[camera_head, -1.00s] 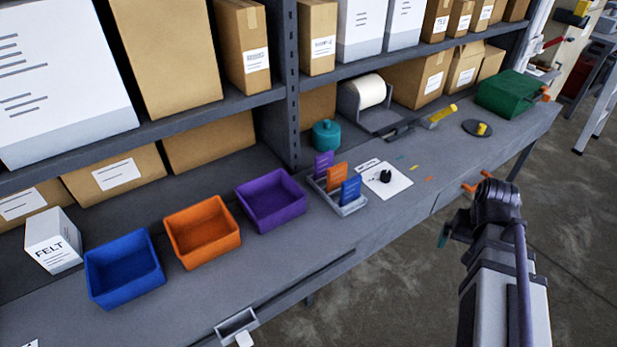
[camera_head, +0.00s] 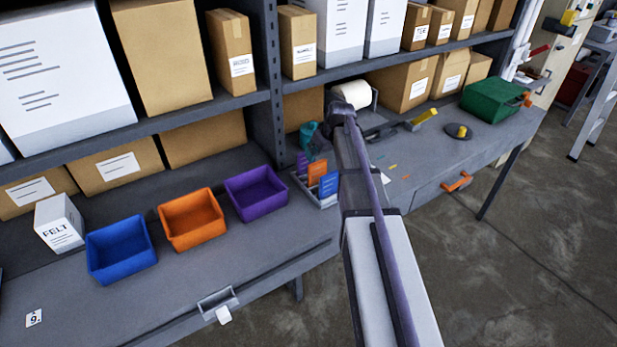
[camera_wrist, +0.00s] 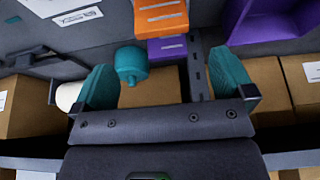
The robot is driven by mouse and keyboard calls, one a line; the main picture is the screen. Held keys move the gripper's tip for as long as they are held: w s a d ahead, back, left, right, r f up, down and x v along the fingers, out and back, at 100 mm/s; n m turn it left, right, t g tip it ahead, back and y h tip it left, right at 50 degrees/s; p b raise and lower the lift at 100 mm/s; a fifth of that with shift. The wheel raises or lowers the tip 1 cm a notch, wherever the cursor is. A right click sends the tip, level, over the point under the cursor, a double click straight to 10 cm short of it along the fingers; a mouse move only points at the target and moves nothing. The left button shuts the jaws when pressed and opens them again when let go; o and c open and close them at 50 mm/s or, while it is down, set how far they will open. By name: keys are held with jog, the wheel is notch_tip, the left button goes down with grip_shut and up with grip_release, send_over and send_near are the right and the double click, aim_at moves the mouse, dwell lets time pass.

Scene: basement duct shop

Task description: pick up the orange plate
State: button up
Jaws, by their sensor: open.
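The orange plate (camera_head: 317,173) stands upright in a small grey rack (camera_head: 329,204), between a purple plate (camera_head: 303,163) and a blue plate (camera_head: 329,185). In the wrist view the orange plate (camera_wrist: 161,16) is at the top centre, with the purple plate (camera_wrist: 168,49) just below it. My gripper (camera_wrist: 163,60) has two teal fingers spread wide with nothing held between them. In the head view my gripper is mostly hidden by my arm, near the rack's far side. The plate is beyond the fingertips and apart from them.
A teal jar (camera_wrist: 131,65) shows between the fingers in the wrist view. Purple (camera_head: 256,194), orange (camera_head: 192,220) and blue (camera_head: 121,250) bins stand left of the rack. A shelf post (camera_head: 273,80) and boxes rise behind. My arm covers part of the bench right of the rack.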

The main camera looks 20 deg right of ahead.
aim_at(318, 163)
jog(key=b+x, duration=0.8)
jog(key=x, duration=0.2)
jog(key=shift+a+f+b, duration=0.1)
jog(key=shift+f+b, duration=0.2)
jog(key=shift+r, duration=0.25)
jog(key=c, duration=0.9)
